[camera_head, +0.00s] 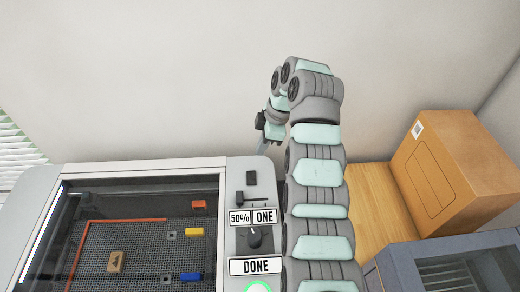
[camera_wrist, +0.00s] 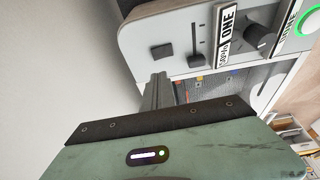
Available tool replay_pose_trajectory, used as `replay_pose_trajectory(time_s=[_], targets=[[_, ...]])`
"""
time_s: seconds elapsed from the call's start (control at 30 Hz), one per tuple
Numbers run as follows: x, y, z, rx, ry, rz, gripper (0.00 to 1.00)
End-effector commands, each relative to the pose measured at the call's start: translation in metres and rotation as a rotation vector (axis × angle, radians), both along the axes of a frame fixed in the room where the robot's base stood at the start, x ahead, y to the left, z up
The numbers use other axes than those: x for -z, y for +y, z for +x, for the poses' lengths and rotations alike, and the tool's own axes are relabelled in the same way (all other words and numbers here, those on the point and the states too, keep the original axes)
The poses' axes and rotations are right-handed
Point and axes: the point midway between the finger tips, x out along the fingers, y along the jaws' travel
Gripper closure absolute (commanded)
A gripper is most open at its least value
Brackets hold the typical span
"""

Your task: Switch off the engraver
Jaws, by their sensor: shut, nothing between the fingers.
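The engraver (camera_head: 140,172) is a grey machine with a dark see-through lid. Its control panel on the right holds a black rectangular switch (camera_head: 251,177), a slider (camera_head: 239,198), a black knob (camera_head: 254,238) and a green-lit ring button (camera_head: 259,288). Labels read "50%", "ONE" and "DONE". My gripper (camera_head: 262,146) is shut and empty, beyond the panel's back edge and apart from the switch. In the wrist view the shut fingers (camera_wrist: 159,80) show below the black switch (camera_wrist: 162,51); the slider (camera_wrist: 196,58) and knob (camera_wrist: 260,37) are to its right.
Under the lid lie a small wooden piece (camera_head: 116,261) and several coloured blocks on a mesh bed. A cardboard box (camera_head: 455,170) stands on a wooden surface (camera_head: 368,205) at the right. A blue-grey crate (camera_head: 400,265) is in front of it. A bare wall is behind.

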Motion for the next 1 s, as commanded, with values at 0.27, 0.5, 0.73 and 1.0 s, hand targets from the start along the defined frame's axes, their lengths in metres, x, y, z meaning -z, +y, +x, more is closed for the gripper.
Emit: replay_pose_trajectory(time_s=[0.27, 0.5, 0.73, 1.0], targets=[[0.047, 0.016, 0.001, -0.002, 0.004, 0.0, 1.0], [0.091, 0.024, 0.004, -0.001, 0.002, -0.001, 1.0], [0.11, 0.023, 0.007, -0.001, 0.0, -0.002, 1.0], [0.117, 0.023, 0.008, -0.001, -0.002, -0.001, 1.0]])
